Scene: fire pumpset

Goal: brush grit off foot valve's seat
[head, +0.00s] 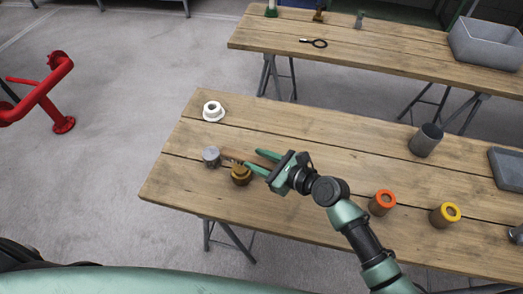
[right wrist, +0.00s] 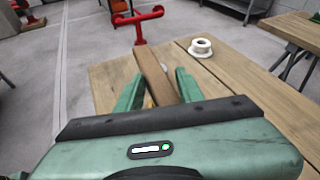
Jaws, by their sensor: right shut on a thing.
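My right gripper (head: 258,161) is shut on a flat wooden handle (right wrist: 155,75), likely the brush, which runs between the fingers (right wrist: 155,90) and points away from the wrist. In the head view the handle (head: 230,161) reaches left over the front table. A brass body (head: 241,175), likely the foot valve, stands just below the fingers. I cannot tell whether the brush touches it. Its seat and the bristles cannot be made out. A grey metal cylinder (head: 211,156) stands at the handle's left end. My left gripper is not in view.
The wooden front table (head: 180,180) also holds a white flanged ring (head: 213,112), orange (head: 383,203) and yellow-topped (head: 445,215) cylinders, a grey cup (head: 427,140) and a grey tray (head: 508,168). A second table (head: 380,45) stands behind. Red pipework (head: 45,95) stands left.

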